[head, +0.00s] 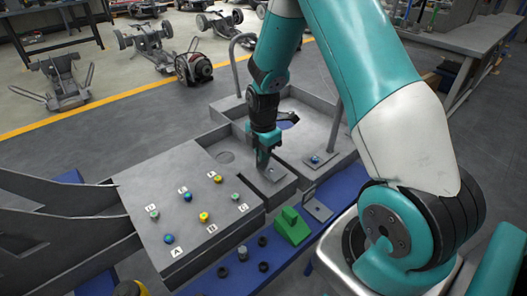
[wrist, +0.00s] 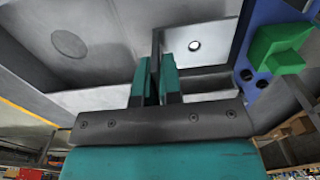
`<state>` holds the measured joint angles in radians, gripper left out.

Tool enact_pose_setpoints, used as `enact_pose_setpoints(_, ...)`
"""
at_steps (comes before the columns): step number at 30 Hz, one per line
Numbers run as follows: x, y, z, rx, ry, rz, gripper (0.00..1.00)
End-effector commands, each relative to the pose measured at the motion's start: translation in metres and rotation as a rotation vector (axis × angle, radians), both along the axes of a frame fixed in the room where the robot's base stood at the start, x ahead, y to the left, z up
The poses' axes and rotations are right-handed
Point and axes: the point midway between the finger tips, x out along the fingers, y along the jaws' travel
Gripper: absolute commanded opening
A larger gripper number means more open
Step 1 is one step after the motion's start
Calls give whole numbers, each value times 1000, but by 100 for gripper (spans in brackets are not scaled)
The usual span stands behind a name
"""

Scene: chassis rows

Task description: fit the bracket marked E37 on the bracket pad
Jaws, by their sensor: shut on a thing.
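My gripper (head: 264,164) points down over the grey chassis block in the head view. In the wrist view its teal fingers (wrist: 160,80) are shut on the thin upright flange of a grey bracket (wrist: 156,48). A paler flat face with a round hole (wrist: 195,46) lies just right of the fingers; I cannot tell whether it belongs to the bracket or the surface below. In the head view a small plate with a hole (head: 273,174) shows beside the fingertips. No E37 mark is readable. I cannot make out the bracket pad for certain, or whether the bracket touches the block.
A green block (head: 292,226) stands on the blue bench strip (head: 218,278), near a loose grey plate (head: 318,209) and small dark round parts. Coloured knobs with letter labels (head: 203,217) stand on the block at left. An upright grey hoop (head: 236,62) rises behind my gripper.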

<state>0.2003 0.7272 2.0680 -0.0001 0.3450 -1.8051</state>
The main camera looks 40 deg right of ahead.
Motion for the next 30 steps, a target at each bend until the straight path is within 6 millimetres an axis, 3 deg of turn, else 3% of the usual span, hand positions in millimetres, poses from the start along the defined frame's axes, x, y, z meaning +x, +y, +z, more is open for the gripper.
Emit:
enact_pose_setpoints(11,0,0,-1,0,0,0,0)
enact_pose_setpoints(30,0,0,-20,0,1,0,0)
